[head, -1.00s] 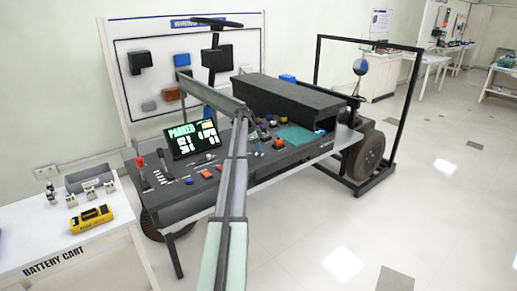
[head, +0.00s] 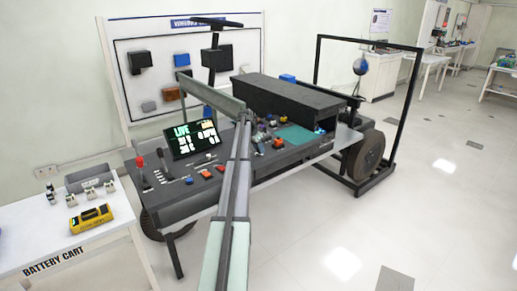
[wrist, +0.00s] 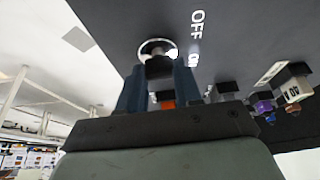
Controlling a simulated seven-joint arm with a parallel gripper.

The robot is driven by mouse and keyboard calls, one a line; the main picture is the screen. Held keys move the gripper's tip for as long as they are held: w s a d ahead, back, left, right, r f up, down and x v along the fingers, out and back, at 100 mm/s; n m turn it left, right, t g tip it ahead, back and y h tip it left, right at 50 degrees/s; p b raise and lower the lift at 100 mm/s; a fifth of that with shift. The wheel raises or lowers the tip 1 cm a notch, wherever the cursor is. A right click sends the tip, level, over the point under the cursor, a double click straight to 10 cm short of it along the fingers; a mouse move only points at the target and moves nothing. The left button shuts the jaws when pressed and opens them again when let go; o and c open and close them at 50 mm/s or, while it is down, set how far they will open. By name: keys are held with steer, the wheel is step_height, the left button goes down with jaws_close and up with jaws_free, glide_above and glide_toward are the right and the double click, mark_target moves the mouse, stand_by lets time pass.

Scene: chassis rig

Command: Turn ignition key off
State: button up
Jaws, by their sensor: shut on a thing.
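In the wrist view, the ignition key (wrist: 158,68) is a dark piece in a round silver collar on a dark panel (wrist: 120,20). White OFF lettering (wrist: 197,25) is printed beside it, with another mark partly cut off below. My gripper (wrist: 160,74) has its two blue-grey fingers on either side of the key and is shut on it. Its exact turn angle is hard to tell. In the head view, the dashboard display (head: 195,139) reads LIVE in green; my arm crosses in front of the chassis rig, and the fingers cannot be made out.
Several other knobs and switches (wrist: 291,88) stick out from the panel to the right of my fingers. A battery cart (head: 60,235) with a yellow meter (head: 90,218) stands at the left. A black frame (head: 400,120) stands at the rig's right. The floor at the right is clear.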

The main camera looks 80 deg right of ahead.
steer(key=n+t, duration=0.1)
steer(key=n, duration=0.1)
steer(key=n+t+h, duration=0.1)
steer(key=n, duration=0.2)
steer(key=shift+s+n, duration=0.15)
steer(key=shift+n, duration=0.15)
stand_by(0.4)
steer(key=o, duration=1)
steer(key=shift+o, duration=0.2)
steer(key=shift+a, duration=0.1)
steer(key=v, duration=1.3)
steer(key=shift+r, duration=0.4)
steer(key=shift+a, duration=0.1)
